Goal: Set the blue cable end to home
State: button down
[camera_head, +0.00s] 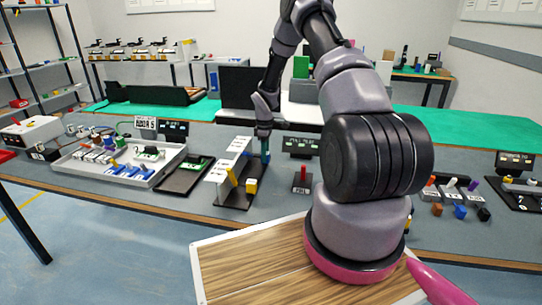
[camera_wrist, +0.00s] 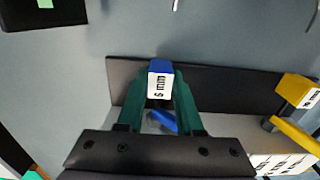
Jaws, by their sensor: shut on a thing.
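My gripper (camera_head: 265,154), with teal fingers, points down at the far end of a dark fixture (camera_head: 236,201) on the table. In the wrist view its fingers (camera_wrist: 160,92) are shut on the blue cable end (camera_wrist: 160,66), a blue block with a white label that seems to read "6 mm". Another blue piece (camera_wrist: 163,120) shows between the fingers, below the block. A matching yellow block (camera_wrist: 299,90) and a yellow bar (camera_wrist: 297,135) are to the right, apart from the gripper.
A white labelled strip (camera_head: 226,165) runs along the fixture beside the gripper. A grey tray (camera_head: 110,177) of parts stands to the left, and a small dark stand (camera_head: 302,181) with a red top to the right.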

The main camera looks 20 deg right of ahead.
jog(key=shift+w+a, duration=0.15)
jog(key=shift+a, duration=0.05)
jog(key=c, duration=0.6)
grip_release()
jog(key=shift+a, duration=0.1)
jog(key=shift+o, duration=0.2)
notch_tip(320, 180, up, 11)
